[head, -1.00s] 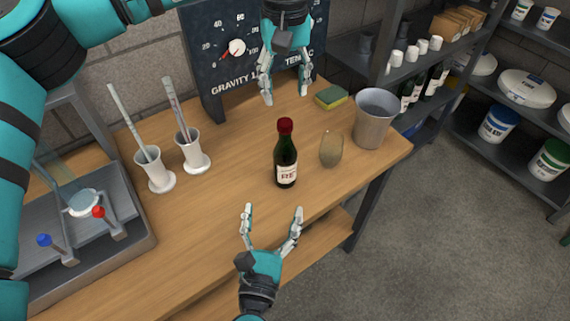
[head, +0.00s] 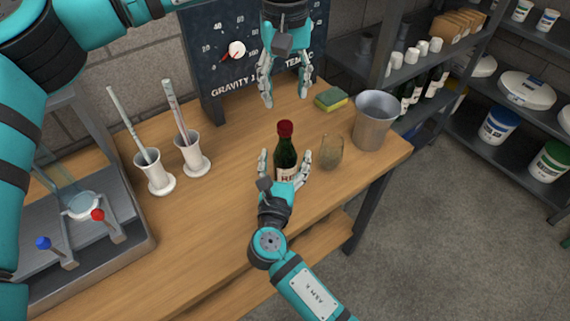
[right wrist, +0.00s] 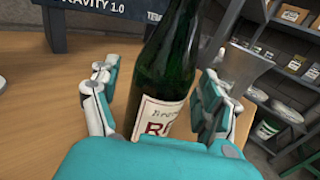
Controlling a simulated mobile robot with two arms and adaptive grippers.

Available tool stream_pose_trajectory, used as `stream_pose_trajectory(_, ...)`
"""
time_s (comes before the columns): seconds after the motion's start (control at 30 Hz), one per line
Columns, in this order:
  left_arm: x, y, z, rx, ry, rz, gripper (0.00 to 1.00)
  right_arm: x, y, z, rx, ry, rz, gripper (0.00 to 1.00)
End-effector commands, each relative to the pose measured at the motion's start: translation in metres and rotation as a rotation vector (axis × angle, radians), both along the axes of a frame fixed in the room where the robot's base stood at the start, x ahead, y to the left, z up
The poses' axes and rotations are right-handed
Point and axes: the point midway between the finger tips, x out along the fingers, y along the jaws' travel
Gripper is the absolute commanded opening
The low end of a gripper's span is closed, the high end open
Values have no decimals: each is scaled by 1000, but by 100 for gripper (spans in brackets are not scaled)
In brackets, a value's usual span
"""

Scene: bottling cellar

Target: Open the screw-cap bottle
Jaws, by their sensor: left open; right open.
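The screw-cap bottle (head: 285,152) stands upright on the wooden bench, dark green with a red cap (head: 285,127) and a white label. In the right wrist view the bottle (right wrist: 170,70) stands between the fingers, its cap out of the picture. My right gripper (head: 286,160) is open, one finger on each side of the bottle's lower body. A gap shows on the left; I cannot tell whether the right finger touches. My left gripper (head: 286,104) is open and empty, pointing down above the bench, behind and above the bottle in the head view.
A greenish glass (head: 331,151) stands close right of the bottle, beside my right gripper. A metal bucket (head: 374,122) and a sponge (head: 331,98) are farther right. Two white cylinders with rods (head: 158,180) (head: 194,158) stand left. A gauge board (head: 225,62) stands behind.

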Motion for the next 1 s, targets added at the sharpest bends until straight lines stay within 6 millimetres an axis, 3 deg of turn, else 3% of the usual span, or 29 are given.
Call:
stream_pose_trajectory(0.23,0,0,0,0,0,0,49,1,0,0,0,0,0,79)
stream_pose_trajectory(0.83,0,0,0,0,0,0,49,0,0,0,0,-1,0,0)
stream_pose_trajectory(1.0,0,0,0,0,0,-14,49,0,0,0,0,-1,0,0)
